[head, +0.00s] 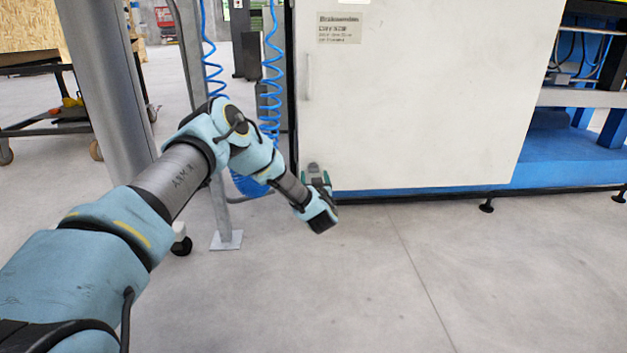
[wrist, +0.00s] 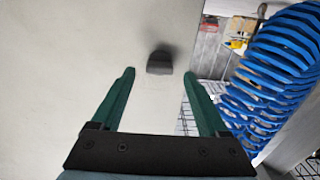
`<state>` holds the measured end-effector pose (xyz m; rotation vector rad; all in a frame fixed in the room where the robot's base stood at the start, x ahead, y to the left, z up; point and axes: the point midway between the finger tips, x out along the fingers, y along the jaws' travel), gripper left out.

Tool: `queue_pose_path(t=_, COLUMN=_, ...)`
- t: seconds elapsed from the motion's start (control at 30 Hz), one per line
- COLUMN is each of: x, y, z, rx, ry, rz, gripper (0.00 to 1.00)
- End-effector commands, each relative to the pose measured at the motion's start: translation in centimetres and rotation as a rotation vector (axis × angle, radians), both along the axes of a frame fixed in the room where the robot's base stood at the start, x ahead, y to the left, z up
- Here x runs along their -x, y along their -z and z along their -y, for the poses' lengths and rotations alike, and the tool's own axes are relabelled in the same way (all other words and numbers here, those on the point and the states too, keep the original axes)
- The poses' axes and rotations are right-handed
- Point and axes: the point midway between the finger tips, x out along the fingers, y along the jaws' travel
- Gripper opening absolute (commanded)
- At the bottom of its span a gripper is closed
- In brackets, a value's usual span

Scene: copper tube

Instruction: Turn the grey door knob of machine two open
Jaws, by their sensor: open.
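A dark grey knob (wrist: 160,63) stands on a pale door panel in the wrist view, just beyond my fingertips and roughly centred between them. My gripper (wrist: 158,76) has its two green fingers spread wide with nothing between them. The knob looks apart from both fingers; its exact depth is hard to tell. In the head view, my gripper (head: 319,175) is at the lower left corner of the white machine door (head: 430,90). I cannot make out the knob in the head view. No machine number is readable.
Blue coiled hoses (head: 271,80) hang left of the door, close to my arm; they also show in the wrist view (wrist: 275,75). A grey post (head: 222,215) stands on the floor there. The open blue machine frame (head: 560,150) is at right. The floor in front is clear.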

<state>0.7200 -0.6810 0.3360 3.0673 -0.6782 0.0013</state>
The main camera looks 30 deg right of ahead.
Motion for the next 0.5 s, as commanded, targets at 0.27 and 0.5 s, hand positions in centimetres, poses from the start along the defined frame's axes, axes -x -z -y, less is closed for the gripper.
queue_pose_path(t=0.27, x=-1.7, y=0.0, z=0.8, rx=0.0, ry=0.0, rz=0.0, gripper=0.78)
queue_pose_path(t=0.5, x=-1.8, y=0.0, z=0.8, rx=0.0, ry=0.001, rz=-0.001, gripper=0.78)
